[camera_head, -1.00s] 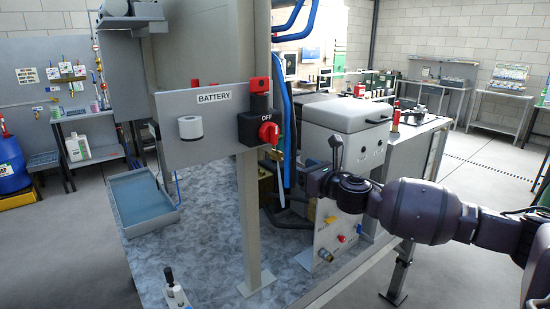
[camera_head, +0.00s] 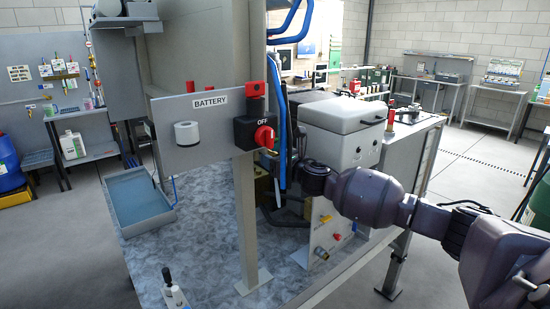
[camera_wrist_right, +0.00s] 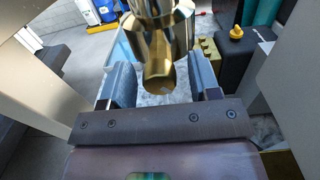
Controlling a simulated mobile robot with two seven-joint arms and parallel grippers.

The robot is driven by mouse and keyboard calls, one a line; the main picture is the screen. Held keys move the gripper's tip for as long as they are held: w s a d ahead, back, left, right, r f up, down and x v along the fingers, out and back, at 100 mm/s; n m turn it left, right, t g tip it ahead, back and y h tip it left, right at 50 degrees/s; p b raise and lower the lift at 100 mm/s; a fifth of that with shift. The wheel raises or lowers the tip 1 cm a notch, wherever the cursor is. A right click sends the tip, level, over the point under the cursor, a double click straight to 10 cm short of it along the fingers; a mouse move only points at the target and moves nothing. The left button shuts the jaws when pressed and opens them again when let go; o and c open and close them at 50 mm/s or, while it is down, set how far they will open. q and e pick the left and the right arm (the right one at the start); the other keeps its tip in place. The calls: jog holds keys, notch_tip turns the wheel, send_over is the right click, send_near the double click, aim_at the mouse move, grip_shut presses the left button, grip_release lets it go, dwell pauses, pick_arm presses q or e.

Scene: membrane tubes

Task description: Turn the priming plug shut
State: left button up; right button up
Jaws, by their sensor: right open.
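In the right wrist view a brass fitting (camera_wrist_right: 160,55) with a cut-open lower end hangs down between the fingers of my right gripper (camera_wrist_right: 164,84). The gripper is open, with a finger on each side and a visible gap to the brass. I cannot tell for certain whether this fitting is the priming plug. In the head view my right wrist (camera_head: 313,178) is beside the white box, behind the battery panel; its fingertips and the fitting are hidden there. My left gripper is not in view.
The battery panel (camera_head: 209,138) with its red switch (camera_head: 264,136) and the grey post (camera_head: 246,215) stand in front. A white lidded box (camera_head: 341,118) is beside my wrist. A small panel with coloured knobs (camera_head: 326,231) is below.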

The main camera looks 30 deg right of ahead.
jog(key=c, duration=0.9)
jog(key=shift+c, duration=0.2)
